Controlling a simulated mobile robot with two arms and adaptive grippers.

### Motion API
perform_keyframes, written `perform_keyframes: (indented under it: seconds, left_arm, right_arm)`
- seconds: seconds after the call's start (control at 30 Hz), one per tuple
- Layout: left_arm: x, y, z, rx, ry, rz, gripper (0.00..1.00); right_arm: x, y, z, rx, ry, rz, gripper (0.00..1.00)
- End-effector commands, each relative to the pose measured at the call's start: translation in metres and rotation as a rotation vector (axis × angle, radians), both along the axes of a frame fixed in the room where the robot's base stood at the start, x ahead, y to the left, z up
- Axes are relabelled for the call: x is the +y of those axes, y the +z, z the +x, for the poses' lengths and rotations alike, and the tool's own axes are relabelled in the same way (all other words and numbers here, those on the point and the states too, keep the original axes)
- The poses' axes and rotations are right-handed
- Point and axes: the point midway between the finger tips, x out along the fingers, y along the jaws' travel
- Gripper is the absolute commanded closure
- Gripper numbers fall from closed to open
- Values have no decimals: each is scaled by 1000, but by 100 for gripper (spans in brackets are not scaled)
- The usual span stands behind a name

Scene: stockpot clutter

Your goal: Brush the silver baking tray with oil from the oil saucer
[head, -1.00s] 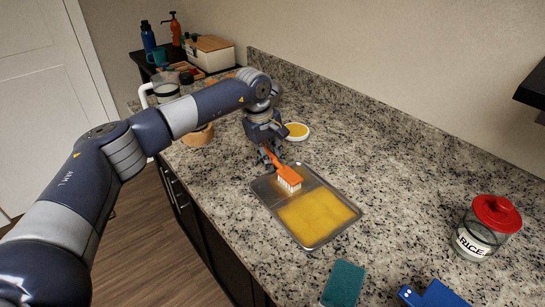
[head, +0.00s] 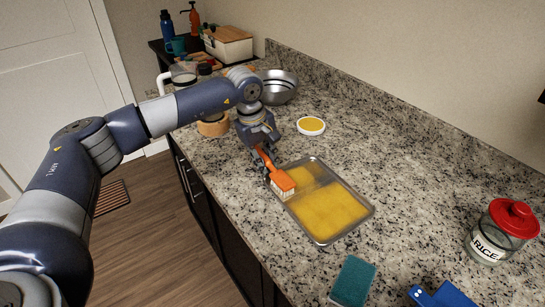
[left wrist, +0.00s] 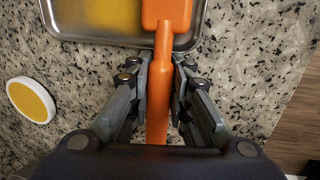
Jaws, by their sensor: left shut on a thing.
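The silver baking tray (head: 318,240) lies flat on the granite counter, with yellow oil over most of its near part and a patch in its far part. A greyer strip shows between them. My left gripper (head: 264,164) is shut on the orange brush (head: 281,181), whose pale bristles point down at the tray's left edge. I cannot tell whether they touch it. In the left wrist view the brush handle (left wrist: 160,90) runs between the fingers, its head over the tray (left wrist: 60,28). The white oil saucer (head: 311,126) with yellow oil stands behind the tray; it also shows in the left wrist view (left wrist: 31,100). My right gripper is out of view.
A green sponge (head: 353,281) and a blue object (head: 443,295) lie in front of the tray. A rice jar (head: 501,232) with a red lid stands at right. A metal bowl (head: 277,88) and a wooden bowl (head: 213,126) stand behind. Counter right of the tray is clear.

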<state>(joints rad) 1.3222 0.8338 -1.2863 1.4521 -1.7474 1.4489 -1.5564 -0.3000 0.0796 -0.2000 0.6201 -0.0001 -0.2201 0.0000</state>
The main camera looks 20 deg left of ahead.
Motion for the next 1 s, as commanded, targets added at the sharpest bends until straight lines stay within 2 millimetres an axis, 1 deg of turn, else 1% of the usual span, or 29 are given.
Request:
perform_keyframes:
  seconds: [0.03, 0.1, 0.2, 0.57, 0.67, 1.0]
  left_arm:
    - [4, -1, -6, 2, 0, 0, 100]
    - [6, -1, -11, 3, 0, 1, 100]
    - [9, -1, -14, 2, 0, 1, 100]
    - [9, 3, -14, 0, 0, 0, 100]
    - [8, 10, -14, 0, 0, 0, 100]
    - [8, 45, -14, -1, 0, 0, 100]
  right_arm:
    - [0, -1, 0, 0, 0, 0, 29]
    - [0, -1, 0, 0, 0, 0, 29]
    - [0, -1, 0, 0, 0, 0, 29]
    - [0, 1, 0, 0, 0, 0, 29]
    - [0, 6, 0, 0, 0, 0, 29]
    - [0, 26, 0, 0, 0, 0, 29]
